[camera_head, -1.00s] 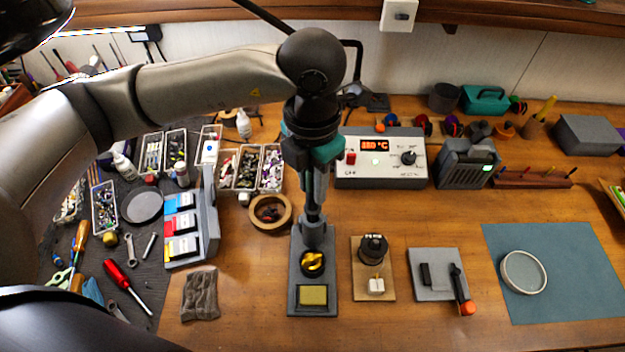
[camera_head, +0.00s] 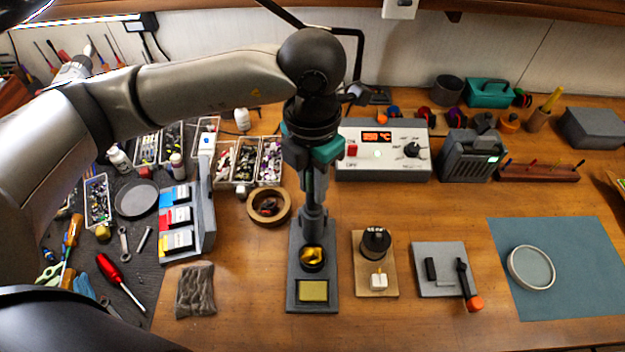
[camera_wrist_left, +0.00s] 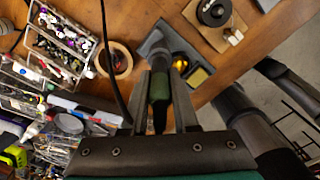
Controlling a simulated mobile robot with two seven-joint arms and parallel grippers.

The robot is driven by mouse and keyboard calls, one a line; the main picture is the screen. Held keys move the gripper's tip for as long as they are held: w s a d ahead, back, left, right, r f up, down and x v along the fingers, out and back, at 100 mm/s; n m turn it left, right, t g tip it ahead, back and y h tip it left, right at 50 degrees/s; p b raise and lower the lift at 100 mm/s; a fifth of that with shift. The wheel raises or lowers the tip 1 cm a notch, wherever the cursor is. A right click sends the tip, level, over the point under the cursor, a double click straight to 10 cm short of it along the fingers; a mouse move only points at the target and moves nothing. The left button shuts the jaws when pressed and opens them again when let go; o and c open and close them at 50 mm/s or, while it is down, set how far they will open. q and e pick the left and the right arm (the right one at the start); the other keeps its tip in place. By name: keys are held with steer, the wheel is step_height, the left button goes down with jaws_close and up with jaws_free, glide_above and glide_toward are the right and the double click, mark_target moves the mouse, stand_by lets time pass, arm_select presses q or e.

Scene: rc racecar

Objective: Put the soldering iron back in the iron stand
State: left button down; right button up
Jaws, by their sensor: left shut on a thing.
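The iron stand (camera_head: 294,272) is a dark grey plate with a yellow sponge, a cup of brass wool and a grey holder at its back. My left gripper (camera_head: 313,190) points down over the back of this stand. In the left wrist view my left gripper (camera_wrist_left: 160,98) is shut on the soldering iron (camera_wrist_left: 159,86), gripping its green handle. The iron's front end points toward the stand's holder (camera_wrist_left: 160,58) and seems to be at or in its mouth; the tip is hidden. The head view mostly hides the iron behind the gripper. My right gripper is not in view.
The soldering station (camera_head: 382,152) stands behind, to the right. A tape roll (camera_head: 269,207) lies left of the stand, and a wooden block with a dark spool (camera_head: 375,243) lies right. A dark cable (camera_wrist_left: 108,60) runs beside the iron. Bare table lies before the grey pad (camera_head: 440,252).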

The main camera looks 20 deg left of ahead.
arm_select(q)
steer(key=shift+c, duration=1)
jaws_free()
steer(key=shift+r, duration=0.1)
steer(key=shift+r+p, duration=2.85)
steer(key=shift+r, duration=1.6)
steer(key=shift+f, duration=0.1)
